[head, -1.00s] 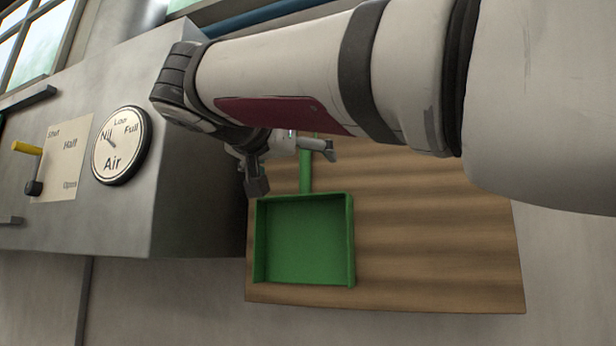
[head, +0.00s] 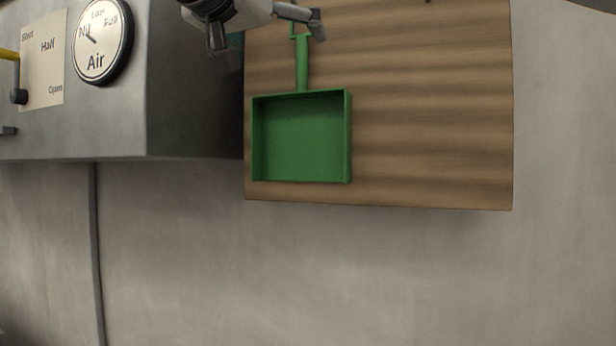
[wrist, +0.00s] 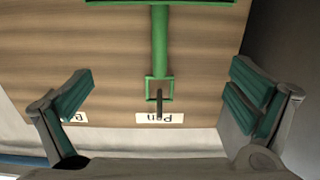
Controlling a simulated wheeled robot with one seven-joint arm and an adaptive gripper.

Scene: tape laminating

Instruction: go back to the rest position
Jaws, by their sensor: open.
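My gripper (head: 268,38) is at the top edge of the head view, its upper part cut off. Its two fingers are spread apart. In the wrist view my gripper (wrist: 160,100) is open and empty, one finger on each side of the picture. A green dustpan (head: 300,137) hangs handle up on the wooden board (head: 435,110). In the wrist view the dustpan's handle (wrist: 159,42) lies between the fingers' lines, apart from both. The square loop at its end is around a dark peg (wrist: 159,103).
A label reading "Pan" (wrist: 178,118) is by the peg. A grey metal box (head: 185,120) with a round Air dial (head: 102,42) stands left of the board. The grey wall (head: 330,275) below the board is bare.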

